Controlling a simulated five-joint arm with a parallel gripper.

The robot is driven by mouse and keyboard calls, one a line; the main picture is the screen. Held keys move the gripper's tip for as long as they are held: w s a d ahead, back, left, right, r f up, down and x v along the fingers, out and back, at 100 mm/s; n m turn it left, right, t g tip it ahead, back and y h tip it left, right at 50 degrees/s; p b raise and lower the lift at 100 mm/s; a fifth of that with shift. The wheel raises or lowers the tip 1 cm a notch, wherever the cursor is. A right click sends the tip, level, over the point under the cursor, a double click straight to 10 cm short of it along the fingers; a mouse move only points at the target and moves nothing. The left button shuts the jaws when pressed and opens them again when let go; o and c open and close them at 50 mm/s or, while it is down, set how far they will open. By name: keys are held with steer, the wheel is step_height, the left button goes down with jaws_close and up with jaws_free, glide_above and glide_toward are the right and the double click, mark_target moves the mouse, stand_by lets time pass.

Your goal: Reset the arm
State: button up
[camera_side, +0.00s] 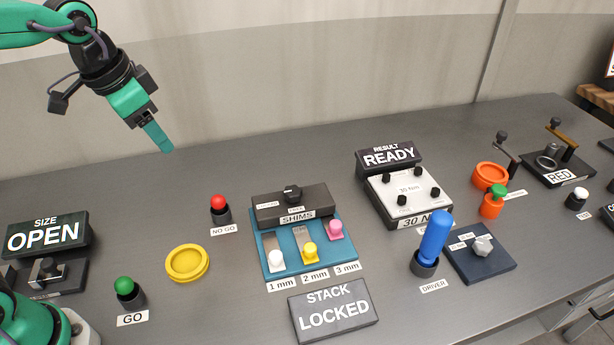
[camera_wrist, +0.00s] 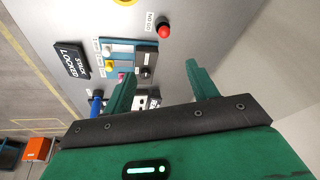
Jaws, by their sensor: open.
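My gripper (camera_side: 160,138) is raised well above the grey bench, at the upper left in the side view. In the wrist view its two green fingers (camera_wrist: 160,85) stand apart with nothing between them. It touches nothing on the bench. Below it in the side view are a red-topped NO GO plug (camera_side: 220,208) and an empty-looking yellow ring dish (camera_side: 187,263). The NO GO plug also shows in the wrist view (camera_wrist: 163,31).
A SHIMS tray (camera_side: 262,262) holds white, yellow and pink knobs. A STACK LOCKED sign (camera_side: 334,311), blue driver (camera_side: 434,237), READY tester (camera_side: 406,190), green GO plug (camera_side: 127,291) and OPEN sign (camera_side: 46,235) stand around. The bench's back left is clear.

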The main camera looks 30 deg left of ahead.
steer(key=s+a+f+n+t, duration=0.1)
steer(key=s+a+n, duration=0.1)
steer(key=s, duration=0.3)
steer(key=s+a+f+n, duration=0.2)
steer(key=s, duration=0.3)
steer(key=shift+s+t, duration=0.4)
stand_by(0.5)
